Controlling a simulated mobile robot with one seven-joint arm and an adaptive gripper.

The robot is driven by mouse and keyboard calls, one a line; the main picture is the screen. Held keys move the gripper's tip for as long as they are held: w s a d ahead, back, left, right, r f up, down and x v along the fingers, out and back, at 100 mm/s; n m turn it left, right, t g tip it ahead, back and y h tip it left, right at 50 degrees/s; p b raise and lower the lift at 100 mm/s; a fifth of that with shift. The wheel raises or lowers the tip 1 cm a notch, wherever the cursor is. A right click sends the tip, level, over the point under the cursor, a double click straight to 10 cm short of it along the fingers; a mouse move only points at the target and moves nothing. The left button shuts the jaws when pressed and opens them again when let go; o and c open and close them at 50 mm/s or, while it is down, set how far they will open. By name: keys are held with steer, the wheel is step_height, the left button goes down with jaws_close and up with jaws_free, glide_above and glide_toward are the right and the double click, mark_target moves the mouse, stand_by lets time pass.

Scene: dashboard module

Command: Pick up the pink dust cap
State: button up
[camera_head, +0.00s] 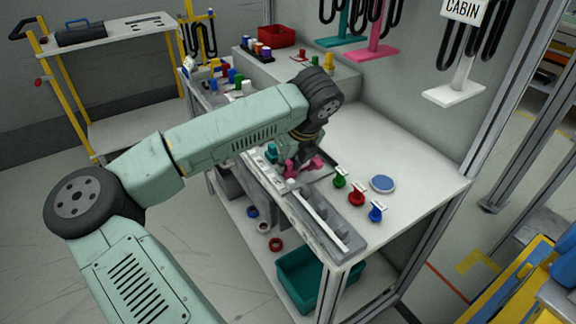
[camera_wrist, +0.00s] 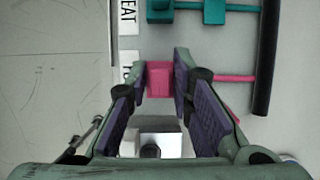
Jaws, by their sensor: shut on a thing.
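The pink dust cap (camera_wrist: 159,80) shows as a small pink block between my fingertips in the wrist view. My gripper (camera_wrist: 161,72) is shut on it, one finger on each side. In the head view my gripper (camera_head: 303,157) is low over the module at the table's left edge, with pink parts (camera_head: 316,163) beside and below it. The fingers partly hide these, so I cannot tell cap from plug there. A pink rod or cable (camera_wrist: 235,78) runs right from the right finger to a black bar (camera_wrist: 267,60).
Teal connectors (camera_wrist: 214,11) lie just beyond the fingertips. A grey rail (camera_head: 327,217) runs along the table's front left edge. Green (camera_head: 340,178), red (camera_head: 356,195) and blue (camera_head: 376,210) knobs and a blue disc (camera_head: 383,184) stand to the right. The table's back middle is clear.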

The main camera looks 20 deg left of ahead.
mark_target(285, 178)
steer(key=shift+r+b, duration=0.4)
steer(key=shift+r, duration=0.25)
steer(key=shift+s+a+r+b, duration=0.2)
steer(key=shift+r+b, duration=0.1)
steer(key=shift+r, duration=0.15)
steer(key=shift+s+a+r+b, duration=0.1)
steer(key=shift+s+r+b, duration=0.05)
steer(key=shift+r+b, duration=0.2)
steer(key=s+a+r+b, duration=0.1)
steer(key=s+a+b, duration=0.3)
steer(key=s, duration=1)
steer(key=shift+a+r, duration=0.4)
steer(key=shift+a, duration=0.65)
steer(key=shift+w+f, duration=0.1)
steer(key=shift+w, duration=0.05)
